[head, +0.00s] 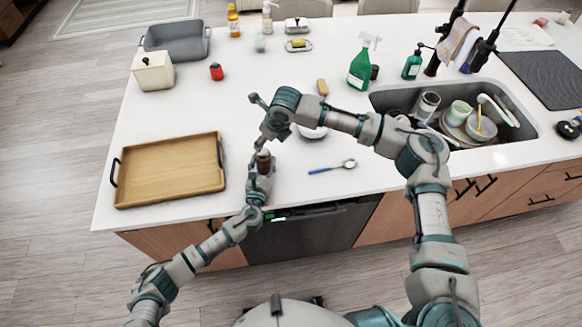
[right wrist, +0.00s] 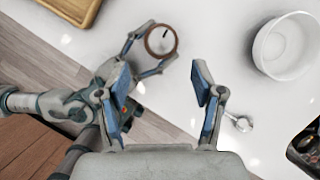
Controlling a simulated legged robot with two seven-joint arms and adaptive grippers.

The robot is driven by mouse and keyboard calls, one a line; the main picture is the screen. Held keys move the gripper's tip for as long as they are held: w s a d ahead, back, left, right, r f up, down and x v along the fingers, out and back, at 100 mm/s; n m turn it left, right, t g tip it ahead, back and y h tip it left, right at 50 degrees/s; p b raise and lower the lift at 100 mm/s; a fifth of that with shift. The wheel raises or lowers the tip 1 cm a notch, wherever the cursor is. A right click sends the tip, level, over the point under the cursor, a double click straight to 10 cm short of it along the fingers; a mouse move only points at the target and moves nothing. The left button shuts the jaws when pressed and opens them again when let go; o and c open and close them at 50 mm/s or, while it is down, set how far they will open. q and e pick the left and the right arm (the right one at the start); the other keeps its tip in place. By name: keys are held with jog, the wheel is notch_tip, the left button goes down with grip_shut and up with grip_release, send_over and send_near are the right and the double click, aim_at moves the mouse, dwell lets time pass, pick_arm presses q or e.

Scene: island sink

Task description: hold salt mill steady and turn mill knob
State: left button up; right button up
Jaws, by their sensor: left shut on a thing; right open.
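The salt mill (head: 263,163) is a small dark brown cylinder standing upright near the counter's front edge. In the right wrist view I look down on its round brown-rimmed top (right wrist: 161,41), which has a pale centre and a short dark mark. My left gripper (head: 262,172) is shut around the mill's body; its fingers also show at both sides of the mill in the right wrist view (right wrist: 150,55). My right gripper (right wrist: 163,80) is open and empty, with the mill's top just beyond its fingertips. In the head view the right hand is above the mill and partly hides it.
A wooden tray (head: 168,172) lies to the left. A white bowl (right wrist: 288,48) and a blue-handled spoon (head: 332,166) lie to the right. The sink (head: 380,101) holds dishes. A green spray bottle (head: 360,68) stands farther back. Clear counter lies behind the mill.

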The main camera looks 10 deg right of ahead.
jog(key=a+v, duration=0.1)
jog(key=v, duration=0.3)
jog(key=t+y, duration=0.8)
jog(key=t, duration=0.3)
send_near(267, 153)
jog(key=shift+w+a+f, duration=0.2)
jog(key=shift+w+a, duration=0.15)
jog(key=shift+a, duration=0.15)
jog(key=shift+s+a, duration=0.15)
jog(key=shift+s, duration=0.2)
jog(key=shift+n+g+y, duration=0.3)
jog(key=shift+g+y, duration=0.1)
jog(key=x, duration=0.7)
jog(key=w+d+x, duration=0.1)
jog(key=x, duration=0.3)
jog(key=shift+w+a, duration=0.15)
jog(key=shift+n+g+y, duration=0.5)
jog(key=shift+g+y, duration=0.1)
jog(key=shift+y, duration=0.1)
jog(key=v, duration=1.2)
